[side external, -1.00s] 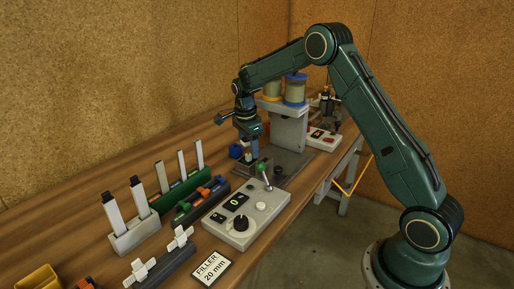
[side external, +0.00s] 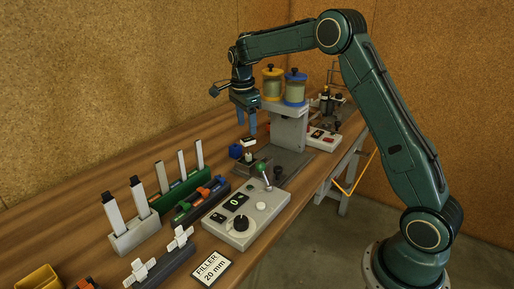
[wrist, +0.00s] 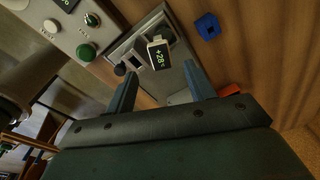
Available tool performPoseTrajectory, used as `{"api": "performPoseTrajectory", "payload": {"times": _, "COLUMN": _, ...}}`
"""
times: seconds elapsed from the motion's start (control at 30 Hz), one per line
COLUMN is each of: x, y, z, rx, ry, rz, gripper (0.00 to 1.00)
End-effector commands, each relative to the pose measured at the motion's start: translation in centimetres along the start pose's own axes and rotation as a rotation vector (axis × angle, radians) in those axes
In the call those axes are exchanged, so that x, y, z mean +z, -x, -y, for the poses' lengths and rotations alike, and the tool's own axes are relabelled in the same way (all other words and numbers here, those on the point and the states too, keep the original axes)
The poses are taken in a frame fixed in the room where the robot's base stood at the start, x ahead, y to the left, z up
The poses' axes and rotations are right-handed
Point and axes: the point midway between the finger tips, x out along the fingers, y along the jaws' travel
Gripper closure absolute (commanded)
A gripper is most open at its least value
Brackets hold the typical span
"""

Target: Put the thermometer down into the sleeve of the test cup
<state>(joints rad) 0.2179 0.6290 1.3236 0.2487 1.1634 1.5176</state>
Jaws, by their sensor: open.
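The thermometer, a white head with a dark display reading about +28, shows in the wrist view (wrist: 158,54). In the side view its head (side external: 247,141) stands at the filler's base plate, below my gripper. The test cup and its sleeve are small and mostly hidden under the head, so I cannot tell how deep the stem sits. My gripper (side external: 246,129) hangs above the thermometer with its fingers apart and nothing between them. In the wrist view my gripper (wrist: 159,70) has one finger on either side of the thermometer, clear of it.
The control box (side external: 240,218) with a knob and green-topped lever stands in front. A blue block (side external: 236,151) sits left of the thermometer. The filler stand (side external: 289,128) with two jars is close on the right. Racks of strips (side external: 180,187) stand at left.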

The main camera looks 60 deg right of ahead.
Motion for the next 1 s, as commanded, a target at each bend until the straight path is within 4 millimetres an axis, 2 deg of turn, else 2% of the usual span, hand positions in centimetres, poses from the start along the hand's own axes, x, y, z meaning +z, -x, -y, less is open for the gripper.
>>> {"api": "performPoseTrajectory", "payload": {"times": 0.2, "x": 0.1, "y": 3.3, "z": 0.1, "rx": -0.003, "ry": 0.001, "rz": 0.0, "gripper": 0.46}}
{"api": "performPoseTrajectory", "payload": {"times": 0.4, "x": 0.0, "y": 4.7, "z": 0.0, "rx": -0.001, "ry": 0.0, "rz": 0.0, "gripper": 0.46}}
{"api": "performPoseTrajectory", "payload": {"times": 1.0, "x": 0.0, "y": 4.9, "z": 0.0, "rx": 0.001, "ry": 0.001, "rz": 0.0, "gripper": 0.46}}
